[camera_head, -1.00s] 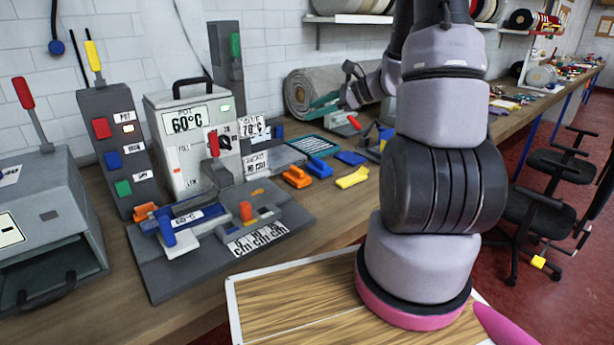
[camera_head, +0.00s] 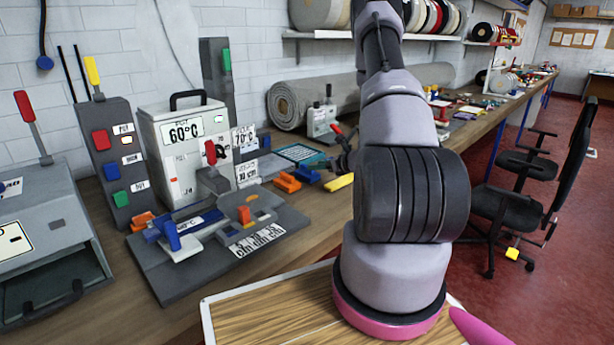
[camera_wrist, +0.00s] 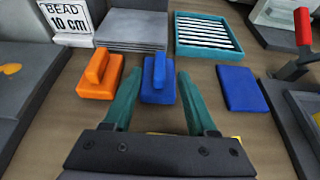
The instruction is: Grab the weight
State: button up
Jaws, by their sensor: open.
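A blue handled block (camera_wrist: 158,82), shaped like a weight, sits on the bench straight ahead in the wrist view. My gripper (camera_wrist: 160,80) is open, its two teal fingers pointing toward the blue block, one toward each side. I cannot tell whether they touch it. An orange handled block (camera_wrist: 101,76) of similar shape stands just left of the left finger. In the head view the blue block (camera_head: 306,174) and the orange block (camera_head: 287,183) sit side by side on the bench. My gripper's fingers cannot be made out in the head view.
A flat blue block (camera_wrist: 242,88) lies to the right of my fingers. A teal slatted tray (camera_wrist: 207,38) and stacked grey plates (camera_wrist: 133,30) lie behind. A red-handled tool (camera_wrist: 302,35) stands at right. A yellow block (camera_head: 339,182) is near my arm.

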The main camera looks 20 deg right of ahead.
aim_at(307, 172)
jog(key=x, duration=0.5)
jog(key=shift+f, duration=0.25)
grip_shut()
jog(key=shift+r, duration=0.1)
dwell(1.1)
